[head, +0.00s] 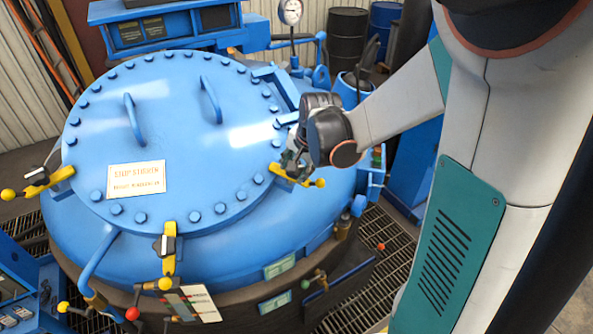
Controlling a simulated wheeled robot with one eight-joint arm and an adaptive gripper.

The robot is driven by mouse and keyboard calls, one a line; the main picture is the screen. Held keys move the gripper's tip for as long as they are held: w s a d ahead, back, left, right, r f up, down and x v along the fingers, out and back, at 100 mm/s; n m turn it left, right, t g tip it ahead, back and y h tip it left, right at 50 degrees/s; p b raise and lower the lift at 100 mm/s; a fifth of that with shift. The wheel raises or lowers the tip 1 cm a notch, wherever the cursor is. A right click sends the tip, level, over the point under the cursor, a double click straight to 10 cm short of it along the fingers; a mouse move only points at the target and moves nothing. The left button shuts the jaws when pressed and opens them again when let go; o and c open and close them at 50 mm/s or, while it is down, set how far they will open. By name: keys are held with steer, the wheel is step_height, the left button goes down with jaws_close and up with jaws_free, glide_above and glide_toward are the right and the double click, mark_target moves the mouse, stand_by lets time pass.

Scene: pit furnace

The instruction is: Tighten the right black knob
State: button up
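The furnace's round blue lid (170,110) has yellow clamps around its rim. The right yellow clamp (298,178) sits at the lid's right edge, with a yellow ball at its outer end. My gripper (292,160) is right over this clamp, reaching in from the right. The right black knob cannot be made out; my gripper and wrist cover the place where it would sit. The fingers are small and dark in the head view, so I cannot tell whether they are open, shut or touching the knob. Similar black knobs show on the front clamp (163,244) and the left clamp (38,176).
Two handles (211,100) and several bolts stand up from the lid. A pressure gauge (290,12) and blue pipework rise behind it. Levers with red and yellow balls (132,313) stick out at the front. Metal grating (365,255) surrounds the furnace.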

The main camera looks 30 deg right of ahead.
steer(key=m+b, duration=0.1)
steer(key=m, duration=0.2)
steer(key=shift+s+f+m, duration=0.1)
steer(key=shift+m, duration=0.2)
steer(key=shift+m+b, duration=0.8)
steer(key=shift+m, duration=1)
steer(key=o, duration=1.1)
steer(key=v, duration=0.7)
steer(key=shift+s+r, duration=0.25)
steer(key=shift+r, duration=0.05)
